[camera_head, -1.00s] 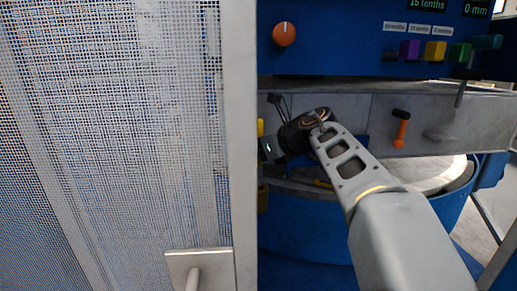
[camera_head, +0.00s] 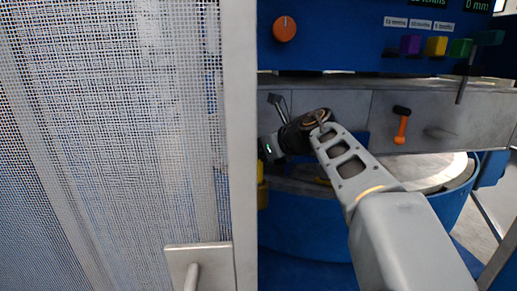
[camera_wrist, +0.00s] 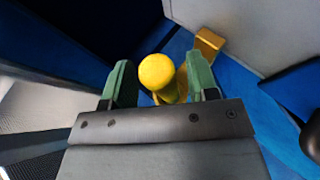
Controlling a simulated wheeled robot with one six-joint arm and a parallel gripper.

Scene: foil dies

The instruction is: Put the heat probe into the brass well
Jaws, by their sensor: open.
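In the wrist view, a yellow round-topped piece (camera_wrist: 158,72), which looks like the heat probe's handle, stands between the two green fingers of my gripper (camera_wrist: 158,64). The fingers are open, with a gap visible on the left; I cannot tell whether the right finger touches it. A brass-coloured angled piece (camera_wrist: 209,43) lies beyond the right finger; I cannot tell whether it belongs to the brass well. The well's opening is hidden. In the head view, a yellow piece (camera_head: 261,171) shows at the mesh door's edge, below my wrist. The door hides my fingers there.
A mesh door (camera_head: 110,130) with a handle (camera_head: 198,268) fills the left of the head view. A blue panel with an orange knob (camera_head: 285,29) and coloured levers (camera_head: 437,46) overhangs my arm. An orange-handled lever (camera_head: 401,127) and a blue drum (camera_head: 455,207) are at right.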

